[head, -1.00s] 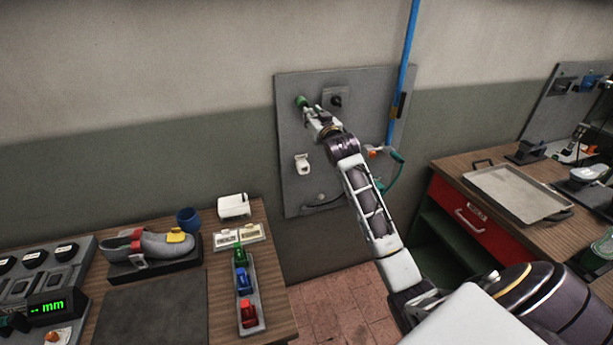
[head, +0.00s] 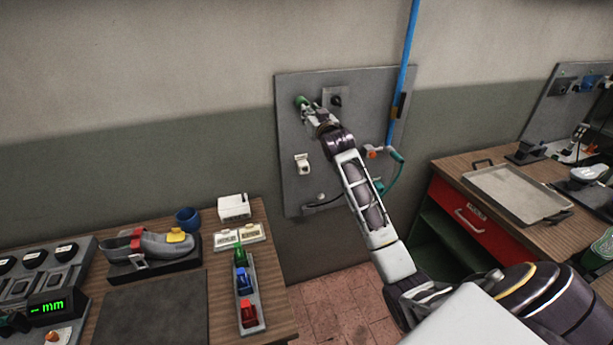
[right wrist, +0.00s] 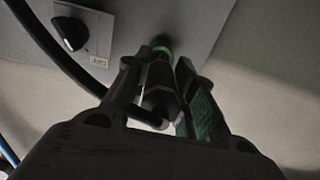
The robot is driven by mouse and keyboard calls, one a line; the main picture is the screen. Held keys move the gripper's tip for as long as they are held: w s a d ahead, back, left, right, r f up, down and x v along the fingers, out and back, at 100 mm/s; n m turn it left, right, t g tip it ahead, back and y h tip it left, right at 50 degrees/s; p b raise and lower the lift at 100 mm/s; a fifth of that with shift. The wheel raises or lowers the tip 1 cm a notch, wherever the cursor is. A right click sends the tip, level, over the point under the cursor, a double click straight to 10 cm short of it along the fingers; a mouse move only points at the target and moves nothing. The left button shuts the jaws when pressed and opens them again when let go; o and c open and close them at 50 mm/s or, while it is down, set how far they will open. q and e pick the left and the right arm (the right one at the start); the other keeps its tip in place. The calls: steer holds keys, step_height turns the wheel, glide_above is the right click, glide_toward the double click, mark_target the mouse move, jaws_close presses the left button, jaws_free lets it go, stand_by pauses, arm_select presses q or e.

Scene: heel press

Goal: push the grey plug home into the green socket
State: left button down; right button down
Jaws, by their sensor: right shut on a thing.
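The green socket (head: 300,101) is on the grey wall panel, at its upper left. It also shows as a green ring in the right wrist view (right wrist: 161,47). My right gripper (head: 308,112) is at the socket, shut on the grey plug (right wrist: 160,92). The dark grey body of the plug lies between the two fingers, its far end at the green ring. A little red shows between plug and ring; how deep the plug sits I cannot tell. My left gripper is not in view.
A dark knob (head: 336,101) on a square plate sits just right of the socket. A white fitting (head: 302,164) is lower on the panel (head: 290,195). A blue pipe (head: 404,70) runs down its right side. A dark cable passes beside my right gripper.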

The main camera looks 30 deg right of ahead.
steer(key=shift+x, duration=1.85)
stand_by(2.6)
steer(key=c, duration=1.1)
jaws_free()
steer(key=shift+w, duration=0.1)
steer(key=v, duration=1.2)
